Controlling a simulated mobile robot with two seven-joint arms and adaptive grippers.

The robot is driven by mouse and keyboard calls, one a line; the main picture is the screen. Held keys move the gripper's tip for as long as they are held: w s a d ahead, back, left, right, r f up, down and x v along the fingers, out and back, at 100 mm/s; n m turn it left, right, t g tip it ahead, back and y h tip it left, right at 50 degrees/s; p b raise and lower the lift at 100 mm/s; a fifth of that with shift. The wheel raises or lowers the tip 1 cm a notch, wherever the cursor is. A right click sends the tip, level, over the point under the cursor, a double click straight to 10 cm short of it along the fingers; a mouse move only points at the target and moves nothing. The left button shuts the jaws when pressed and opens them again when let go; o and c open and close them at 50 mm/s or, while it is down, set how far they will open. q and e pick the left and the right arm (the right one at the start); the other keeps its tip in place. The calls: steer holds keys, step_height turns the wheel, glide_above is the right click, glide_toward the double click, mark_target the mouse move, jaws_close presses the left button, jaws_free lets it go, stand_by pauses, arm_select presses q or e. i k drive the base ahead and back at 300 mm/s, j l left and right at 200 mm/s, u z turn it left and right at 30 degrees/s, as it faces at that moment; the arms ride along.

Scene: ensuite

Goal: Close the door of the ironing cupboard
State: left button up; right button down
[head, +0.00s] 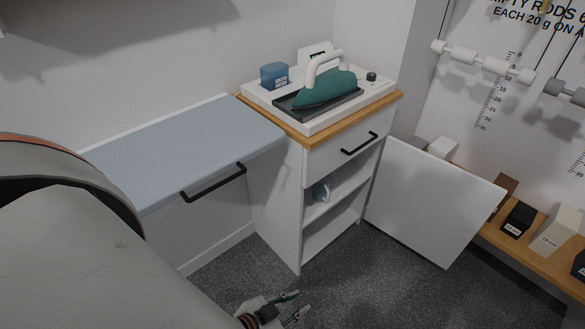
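The white cupboard (274,212) stands against the wall, with a wood-edged top, a drawer and open shelves below. A white door panel (425,205) stands swung out at its right side, leaving the shelves exposed. A black handle (360,144) is on the drawer front. To the left, a pale blue board (185,145) lies flat, with a black bar handle (214,183) at its front edge. My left gripper (301,302) is low at the bottom edge, over the carpet in front of the cupboard. Its fingers are apart and empty, touching neither door nor board. My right gripper is out of view.
A teal iron (325,88) and a blue box (274,76) stand on the cupboard top. A wooden bench (543,262) with small blocks runs behind and right of the door panel. Grey carpet (340,285) is clear in front.

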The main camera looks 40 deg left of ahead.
mark_target(434, 207)
steer(key=k+l+u, duration=0.15)
steer(key=u, duration=0.2)
steer(key=k+l+u, duration=0.15)
steer(key=u, duration=0.2)
steer(key=k+u, duration=0.35)
steer(key=i+l+z, duration=0.1)
steer(key=z, duration=0.5)
steer(key=i+z, duration=0.45)
steer(key=i, duration=0.15)
steer(key=i+j+z, duration=0.25)
steer(key=i+z, duration=0.15)
steer(key=i, duration=0.2)
